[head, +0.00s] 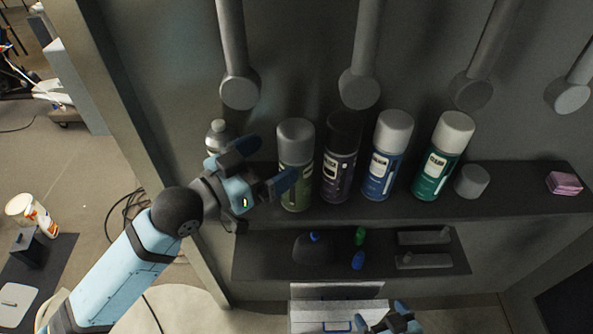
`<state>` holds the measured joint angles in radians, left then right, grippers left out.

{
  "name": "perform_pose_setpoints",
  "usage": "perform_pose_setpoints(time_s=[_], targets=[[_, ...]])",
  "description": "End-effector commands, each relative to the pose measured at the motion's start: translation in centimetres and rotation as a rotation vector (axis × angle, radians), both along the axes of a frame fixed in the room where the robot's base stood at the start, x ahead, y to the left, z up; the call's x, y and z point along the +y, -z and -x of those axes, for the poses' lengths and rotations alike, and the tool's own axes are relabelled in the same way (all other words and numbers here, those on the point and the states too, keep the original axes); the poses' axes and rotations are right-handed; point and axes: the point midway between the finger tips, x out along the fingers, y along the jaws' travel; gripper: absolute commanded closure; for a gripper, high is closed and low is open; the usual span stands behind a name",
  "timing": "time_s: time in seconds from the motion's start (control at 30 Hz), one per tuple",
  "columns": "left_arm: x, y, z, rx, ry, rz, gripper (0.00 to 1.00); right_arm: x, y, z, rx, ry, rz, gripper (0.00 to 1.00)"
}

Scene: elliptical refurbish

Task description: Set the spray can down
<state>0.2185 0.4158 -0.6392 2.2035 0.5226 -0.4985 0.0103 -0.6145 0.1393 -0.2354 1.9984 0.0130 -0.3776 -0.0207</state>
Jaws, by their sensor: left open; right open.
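Several spray cans stand upright in a row on the upper dark shelf (520,193): an olive-green can (296,150), a dark purple can (340,165), a blue can (385,165) and a teal can (441,162). Which one the task means cannot be told. My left gripper (266,164) is open at the left end of the row. One finger overlaps the olive can's left side; contact cannot be told. A silver-topped container (217,133) is partly hidden behind the gripper. My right gripper (388,317) is open at the bottom edge, partly out of frame, away from the cans.
A grey cap-like cylinder (471,181) and a pink block (564,183) are on the shelf's right part, with free room between them. Grey rods (363,60) hang above the cans. A lower shelf (280,268) holds a dark bottle (313,249) and small items.

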Motion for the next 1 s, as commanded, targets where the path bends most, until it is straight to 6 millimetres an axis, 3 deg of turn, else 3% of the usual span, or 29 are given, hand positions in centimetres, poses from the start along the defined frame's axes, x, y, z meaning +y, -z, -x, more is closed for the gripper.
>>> perform_pose_setpoints(time_s=[0.5,0.77,0.87,1.0], targets=[[-4.5,-0.6,-3.3,-0.001,0.0,-0.001,0.02,-0.3,-1.5,0.0,0.002,0.003,0.005,0.01],[-4.7,-0.5,-3.5,-0.001,0.0,-0.002,0.02,-0.5,-1.5,0.0,0.001,0.006,0.007,0.01],[-4.7,-0.5,-3.5,-0.001,0.0,-0.002,0.21,-0.4,-1.4,0.1,0.003,0.006,0.006,0.01],[-4.7,-0.5,-3.5,-0.001,0.0,-0.002,0.53,-0.3,-1.4,0.1,0.005,0.006,0.005,0.01]])
